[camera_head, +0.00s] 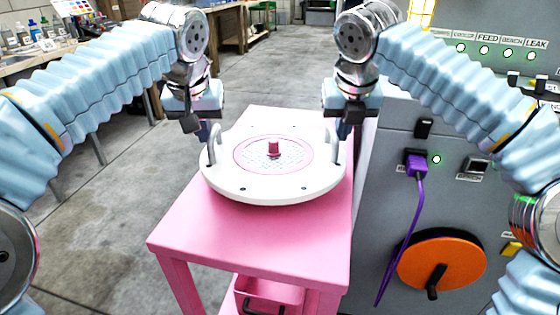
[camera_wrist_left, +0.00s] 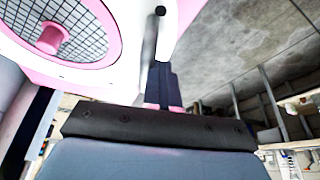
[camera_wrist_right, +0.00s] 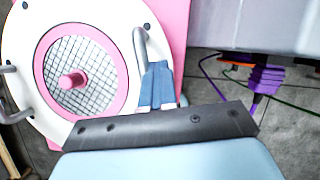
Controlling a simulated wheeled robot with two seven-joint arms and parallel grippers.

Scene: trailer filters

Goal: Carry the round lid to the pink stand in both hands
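The round white lid (camera_head: 275,187) has a pink ring, a mesh centre, a pink knob and two grey side handles. It is level over the top of the pink stand (camera_head: 190,245); I cannot tell whether it touches. My left gripper (camera_head: 204,135) is shut at the lid's left handle (camera_head: 213,147). My right gripper (camera_head: 343,132) is shut at the right handle (camera_head: 336,148). In the left wrist view, the fingers (camera_wrist_left: 160,85) meet one handle (camera_wrist_left: 149,45). In the right wrist view, the fingers (camera_wrist_right: 158,85) meet the other handle (camera_wrist_right: 140,45). The fingers hide the gripped parts.
A grey machine panel (camera_head: 400,215) with a purple plug and cable (camera_head: 416,168) and an orange disc (camera_head: 441,262) stands close on the right. A pink bin (camera_head: 268,292) sits low in the stand. A workbench (camera_head: 50,60) is at the back left. Concrete floor at left is clear.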

